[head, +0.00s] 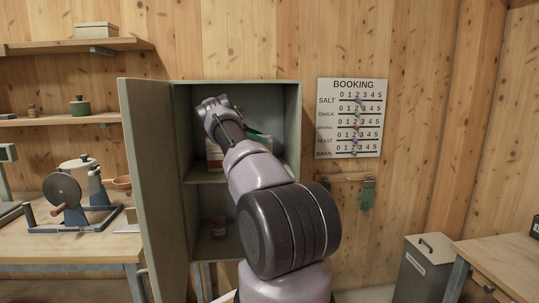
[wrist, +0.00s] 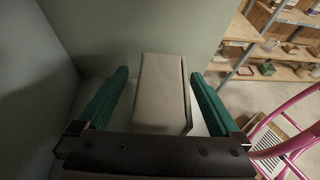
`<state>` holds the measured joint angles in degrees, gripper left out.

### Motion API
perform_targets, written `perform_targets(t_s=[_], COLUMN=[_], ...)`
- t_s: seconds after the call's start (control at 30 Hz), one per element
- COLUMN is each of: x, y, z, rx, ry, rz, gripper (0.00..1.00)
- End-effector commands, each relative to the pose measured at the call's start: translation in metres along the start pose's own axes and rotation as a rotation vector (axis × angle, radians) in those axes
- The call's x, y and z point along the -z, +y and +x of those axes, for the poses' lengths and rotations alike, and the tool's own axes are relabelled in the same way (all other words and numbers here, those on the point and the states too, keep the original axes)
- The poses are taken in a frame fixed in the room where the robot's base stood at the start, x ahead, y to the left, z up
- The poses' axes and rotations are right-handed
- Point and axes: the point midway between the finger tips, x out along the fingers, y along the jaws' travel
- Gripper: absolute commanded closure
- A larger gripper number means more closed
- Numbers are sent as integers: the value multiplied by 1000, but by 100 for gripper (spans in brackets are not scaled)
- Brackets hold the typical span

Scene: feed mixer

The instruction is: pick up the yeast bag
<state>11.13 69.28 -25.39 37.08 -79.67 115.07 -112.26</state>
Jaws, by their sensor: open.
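A pale beige block-shaped packet (wrist: 160,92) stands between the two green fingers of my gripper (wrist: 160,73) in the wrist view. It may be the yeast bag, but no label shows. The fingers are apart, one on each side, with a gap visible on the left and a narrower one on the right. In the head view my arm reaches into the open grey cabinet (head: 292,125), and it hides most of the upper shelf. A white and red package (head: 214,152) shows partly beside my arm there.
The cabinet door (head: 155,190) stands open on the left. A booking board (head: 350,117) hangs to the right. A hand-cranked machine (head: 72,190) is on the left bench. A pink frame (wrist: 285,135) shows in the wrist view.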

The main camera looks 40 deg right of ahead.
Motion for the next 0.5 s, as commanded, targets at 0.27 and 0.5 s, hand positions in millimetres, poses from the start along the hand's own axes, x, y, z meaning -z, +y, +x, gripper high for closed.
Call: perform_targets(t_s=[0.27,0.5], x=[1,1], y=[0,0], z=[0,0], rx=[0,0], ry=[0,0], rz=[1,1], gripper=[8,99])
